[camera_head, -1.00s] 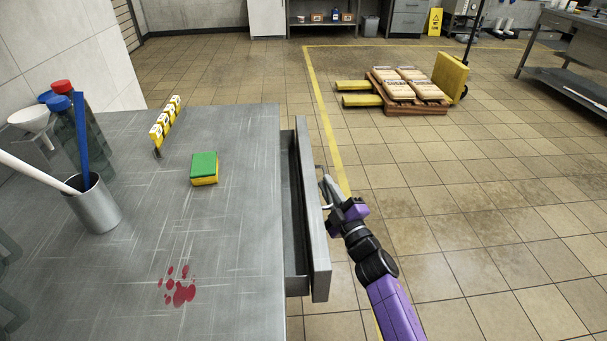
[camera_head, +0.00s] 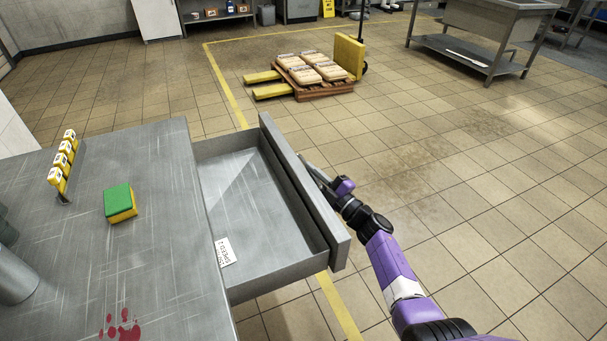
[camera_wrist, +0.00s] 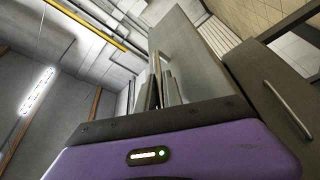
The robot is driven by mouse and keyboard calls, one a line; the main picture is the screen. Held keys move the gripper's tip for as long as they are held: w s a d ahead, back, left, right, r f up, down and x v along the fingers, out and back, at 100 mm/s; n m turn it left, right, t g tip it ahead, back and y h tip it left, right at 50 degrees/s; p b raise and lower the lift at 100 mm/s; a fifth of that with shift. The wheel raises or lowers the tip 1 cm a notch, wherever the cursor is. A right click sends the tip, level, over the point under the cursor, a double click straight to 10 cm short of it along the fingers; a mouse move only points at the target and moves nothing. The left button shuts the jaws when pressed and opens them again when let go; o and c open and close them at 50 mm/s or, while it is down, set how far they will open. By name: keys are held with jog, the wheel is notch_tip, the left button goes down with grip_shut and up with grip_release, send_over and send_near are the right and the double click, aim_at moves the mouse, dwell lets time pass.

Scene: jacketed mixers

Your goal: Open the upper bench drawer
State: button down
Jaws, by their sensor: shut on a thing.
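The upper bench drawer (camera_head: 262,205) is pulled well out of the grey metal bench (camera_head: 150,235). Its inside shows, with a white printed card (camera_head: 224,251) lying near the front-left corner. My gripper (camera_head: 312,172) is at the outer face of the drawer front (camera_head: 305,190), shut on the drawer handle. In the wrist view the fingers (camera_wrist: 158,92) meet at the drawer front (camera_wrist: 195,65); the handle between them is mostly hidden. A second front with a bar handle (camera_wrist: 288,108) shows at the right of the wrist view.
On the bench top are a green and yellow sponge (camera_head: 120,203), a row of yellow-and-white pieces (camera_head: 64,165), a metal cup (camera_head: 14,278) and a red stain (camera_head: 120,328). A pallet with sacks (camera_head: 312,78) stands farther off. The tiled floor right of the drawer is clear.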

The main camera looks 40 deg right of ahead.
dwell(0.3)
jog(key=c, duration=1.8)
grip_release()
jog(key=shift+o, duration=0.2)
jog(key=shift+s+d, duration=0.1)
jog(key=shift+s, duration=0.05)
jog(key=p+v, duration=0.1)
jog(key=v, duration=0.6)
jog(key=shift+s, duration=0.3)
jog(key=shift+s+f, duration=0.1)
jog(key=shift+f, duration=0.05)
